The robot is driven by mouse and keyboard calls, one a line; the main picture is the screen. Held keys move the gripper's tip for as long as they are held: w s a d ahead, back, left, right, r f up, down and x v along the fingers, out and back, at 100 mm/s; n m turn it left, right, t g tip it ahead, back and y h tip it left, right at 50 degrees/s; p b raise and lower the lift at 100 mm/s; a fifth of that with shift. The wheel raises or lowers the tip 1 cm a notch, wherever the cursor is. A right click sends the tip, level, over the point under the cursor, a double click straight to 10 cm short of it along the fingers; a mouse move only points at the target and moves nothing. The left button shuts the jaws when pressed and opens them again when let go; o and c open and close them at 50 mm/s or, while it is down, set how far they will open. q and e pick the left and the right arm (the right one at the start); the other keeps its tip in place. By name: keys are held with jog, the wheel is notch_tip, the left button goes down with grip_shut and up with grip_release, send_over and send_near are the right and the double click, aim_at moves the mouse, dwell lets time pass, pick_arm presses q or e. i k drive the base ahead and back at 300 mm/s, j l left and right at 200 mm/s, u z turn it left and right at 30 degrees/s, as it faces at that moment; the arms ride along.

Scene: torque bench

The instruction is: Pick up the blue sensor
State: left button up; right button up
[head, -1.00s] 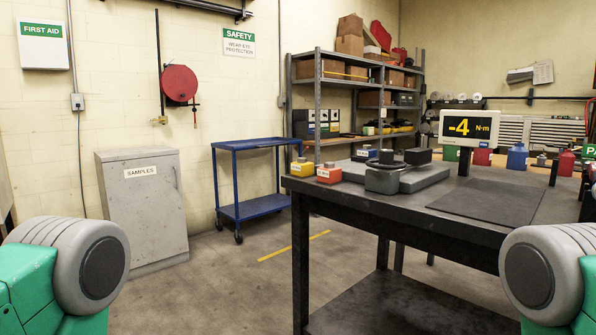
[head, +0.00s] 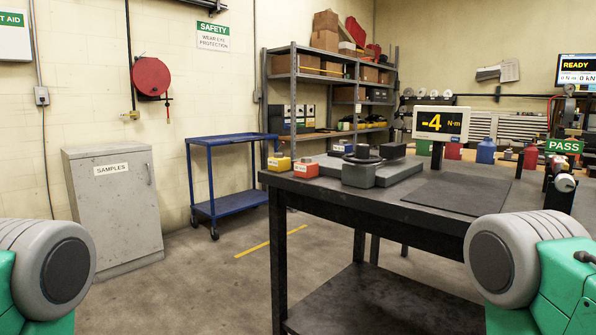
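A small blue block (head: 341,149), which looks like the blue sensor, sits at the back left of the dark workbench (head: 352,196). It is partly hidden behind the grey test fixture (head: 359,174). A yellow block (head: 279,162) and an orange-red block (head: 305,169) with white labels sit near it at the bench's left corner. Only upper parts of my two arms show, at the lower left and lower right. Neither gripper is in view.
A display (head: 441,123) reading -4 N·m and a dark mat (head: 457,191) are on the bench. A blue cart (head: 231,176) and grey cabinet (head: 115,205) stand left. The floor before the bench's left side is clear.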

aim_at(343, 147)
jog(key=i+j+z, duration=0.1)
jog(key=j, duration=0.25)
jog(key=i+j+z, duration=0.1)
jog(key=i+j, duration=0.3)
jog(key=j, duration=0.3)
jog(key=i+j+z, duration=0.15)
jog(key=j, duration=0.25)
